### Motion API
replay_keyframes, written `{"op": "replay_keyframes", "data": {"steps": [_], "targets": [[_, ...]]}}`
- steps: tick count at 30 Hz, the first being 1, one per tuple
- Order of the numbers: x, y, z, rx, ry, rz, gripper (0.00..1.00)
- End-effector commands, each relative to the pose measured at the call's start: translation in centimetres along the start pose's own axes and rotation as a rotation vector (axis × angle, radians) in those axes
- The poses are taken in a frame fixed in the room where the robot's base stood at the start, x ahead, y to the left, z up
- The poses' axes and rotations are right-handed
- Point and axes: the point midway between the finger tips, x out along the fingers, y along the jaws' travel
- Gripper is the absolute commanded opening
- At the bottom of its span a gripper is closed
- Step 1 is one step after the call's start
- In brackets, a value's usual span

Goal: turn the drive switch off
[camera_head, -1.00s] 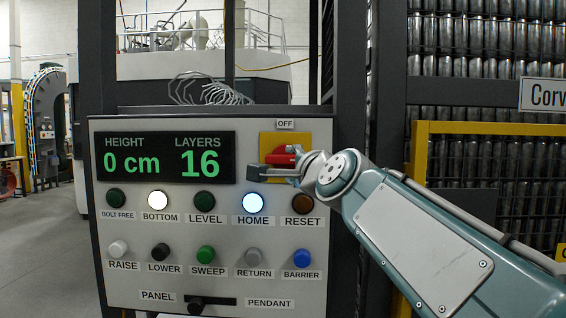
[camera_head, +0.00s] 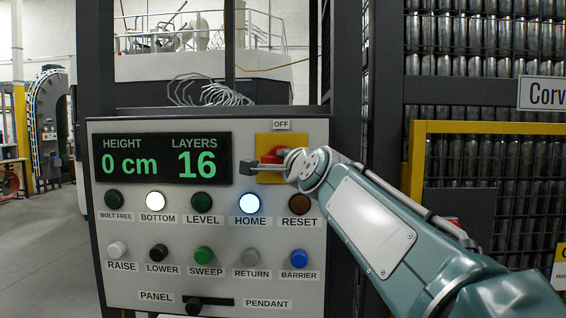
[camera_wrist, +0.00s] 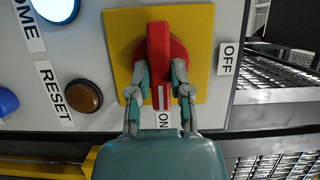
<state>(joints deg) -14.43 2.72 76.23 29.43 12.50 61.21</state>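The drive switch is a red rotary handle (camera_wrist: 159,60) on a yellow plate (camera_wrist: 118,25), at the upper right of the control panel. In the wrist view the handle's white mark points at the ON label (camera_wrist: 163,119), and the OFF label (camera_wrist: 227,58) is a quarter turn away. In the head view the switch (camera_head: 271,156) is partly hidden behind my gripper (camera_head: 265,166). In the wrist view my gripper (camera_wrist: 159,78) has one finger on each side of the handle, close against it; it looks shut on it.
The panel (camera_head: 105,290) has a green display (camera_head: 162,158) reading 0 cm and 16. Several buttons lie below, with the RESET button (camera_head: 300,204) under the switch. A yellow frame (camera_head: 490,127) and stacked cans stand to the right.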

Motion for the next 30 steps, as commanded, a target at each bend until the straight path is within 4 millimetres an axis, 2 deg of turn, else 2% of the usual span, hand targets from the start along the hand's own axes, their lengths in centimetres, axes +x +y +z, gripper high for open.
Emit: {"op": "replay_keyframes", "data": {"steps": [14, 30], "targets": [[0.17, 0.27, 0.12, -0.088, -0.003, 0.042, 0.0], [0.29, 0.36, 0.22, -0.519, -0.006, 0.226, 0.0]]}}
